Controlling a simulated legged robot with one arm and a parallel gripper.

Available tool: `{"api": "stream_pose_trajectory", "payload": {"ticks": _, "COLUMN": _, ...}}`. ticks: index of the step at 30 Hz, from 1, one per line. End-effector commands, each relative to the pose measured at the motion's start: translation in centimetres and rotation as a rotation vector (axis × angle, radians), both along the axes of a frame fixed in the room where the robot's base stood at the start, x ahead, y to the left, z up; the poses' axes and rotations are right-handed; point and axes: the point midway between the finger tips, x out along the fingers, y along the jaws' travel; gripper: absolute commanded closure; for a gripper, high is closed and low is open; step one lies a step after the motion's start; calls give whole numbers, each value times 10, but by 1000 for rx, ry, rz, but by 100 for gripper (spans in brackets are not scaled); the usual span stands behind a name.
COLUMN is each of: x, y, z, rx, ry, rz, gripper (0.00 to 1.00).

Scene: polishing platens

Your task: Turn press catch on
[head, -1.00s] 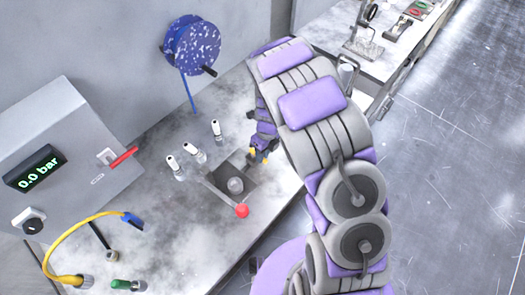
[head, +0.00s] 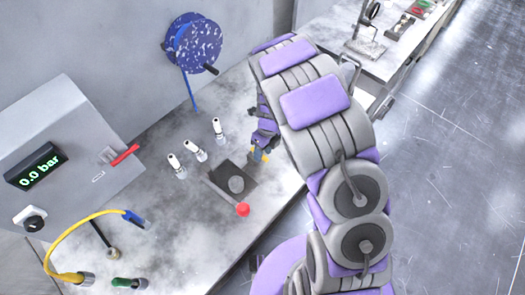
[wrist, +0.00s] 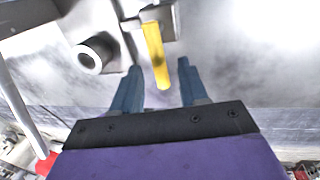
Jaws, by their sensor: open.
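The yellow lever (wrist: 156,55), which looks like the press catch, hangs from a grey metal fitting in the wrist view. My gripper (wrist: 158,88) is open, with a blue finger on each side of the yellow lever and a visible gap to each. In the head view my gripper (head: 260,150) is at the right side of the press base (head: 220,176), partly hidden by my arm. A bit of yellow shows beside its fingertips there. The press has a round grey top and a lever with a red ball (head: 243,209).
Several white-capped fittings (head: 195,150) stand behind the press. A grey box with a 0.0 bar display (head: 37,167) and red handle stands at left, near a yellow hose (head: 75,233). A blue reel (head: 192,43) is on the wall.

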Motion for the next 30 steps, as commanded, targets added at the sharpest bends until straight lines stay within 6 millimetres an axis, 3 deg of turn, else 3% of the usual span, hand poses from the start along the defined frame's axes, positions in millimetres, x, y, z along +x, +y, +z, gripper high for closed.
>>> {"api": "stream_pose_trajectory", "payload": {"ticks": 18, "x": 20, "y": -16, "z": 126, "rx": -1, "ry": -4, "rz": 2, "gripper": 57}}
{"api": "stream_pose_trajectory", "payload": {"ticks": 24, "x": 23, "y": -20, "z": 153, "rx": -2, "ry": -1, "rz": 0, "gripper": 57}}
{"api": "stream_pose_trajectory", "payload": {"ticks": 30, "x": 25, "y": -21, "z": 163, "rx": -3, "ry": -1, "rz": 0, "gripper": 57}}
